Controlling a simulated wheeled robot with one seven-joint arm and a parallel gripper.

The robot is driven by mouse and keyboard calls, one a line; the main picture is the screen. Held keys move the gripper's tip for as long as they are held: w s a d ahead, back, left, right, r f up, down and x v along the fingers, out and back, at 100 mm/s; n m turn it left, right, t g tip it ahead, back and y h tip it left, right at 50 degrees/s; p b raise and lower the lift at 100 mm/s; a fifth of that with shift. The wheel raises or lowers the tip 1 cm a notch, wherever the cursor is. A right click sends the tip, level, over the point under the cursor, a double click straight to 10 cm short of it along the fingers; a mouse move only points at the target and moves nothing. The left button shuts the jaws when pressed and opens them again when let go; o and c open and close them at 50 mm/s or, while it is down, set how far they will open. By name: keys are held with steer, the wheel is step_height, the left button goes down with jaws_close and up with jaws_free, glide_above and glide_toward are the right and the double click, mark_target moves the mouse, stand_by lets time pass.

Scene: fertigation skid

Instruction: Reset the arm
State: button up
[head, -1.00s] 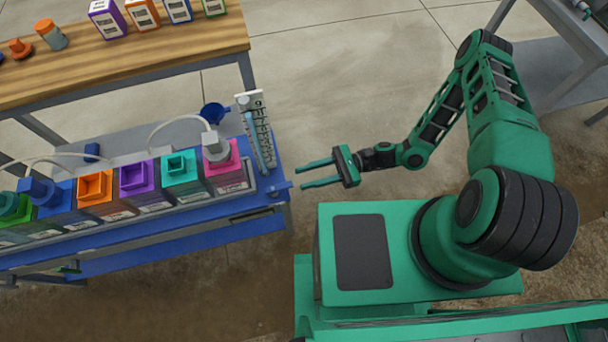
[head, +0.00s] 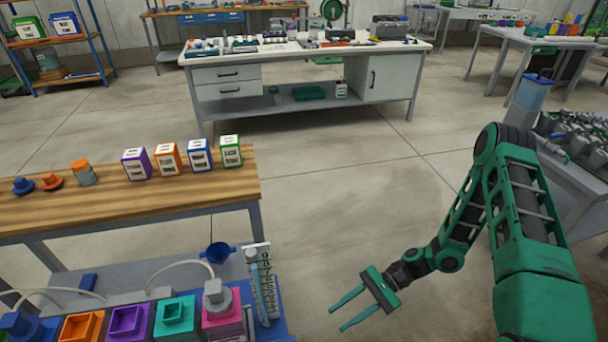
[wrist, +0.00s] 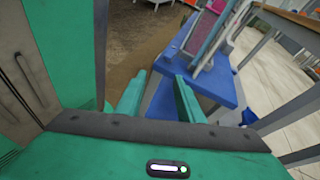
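My green arm (head: 520,230) reaches in from the right in the head view, bent at the elbow. My gripper (head: 338,318) points left with its two fingers apart and nothing between them. It hangs over open floor, to the right of the blue skid bench. In the wrist view my gripper (wrist: 160,95) shows its two green fingers spread, with the blue bench (wrist: 220,75) beyond them.
A row of coloured containers, including a magenta one (head: 222,322), stands on the skid at lower left. A wooden table (head: 120,205) holds several labelled boxes. A white workbench (head: 300,55) stands behind. The central floor is clear.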

steer(key=w+d+r+n+t+h, duration=0.3)
steer(key=d+r+h, duration=0.6)
steer(key=d+r, duration=1.1)
steer(key=s+d+r+t+h, duration=0.1)
steer(key=s+d+r, duration=0.3)
steer(key=s+r, duration=0.3)
steer(key=s+d+r+n+t+h, duration=0.1)
steer(key=s+d+r+t+h, duration=0.1)
steer(key=s+d+r, duration=0.3)
steer(key=s+r, duration=0.3)
steer(key=r, duration=0.2)
steer(key=shift+d+r, duration=0.3)
steer(key=shift+r, duration=0.1)
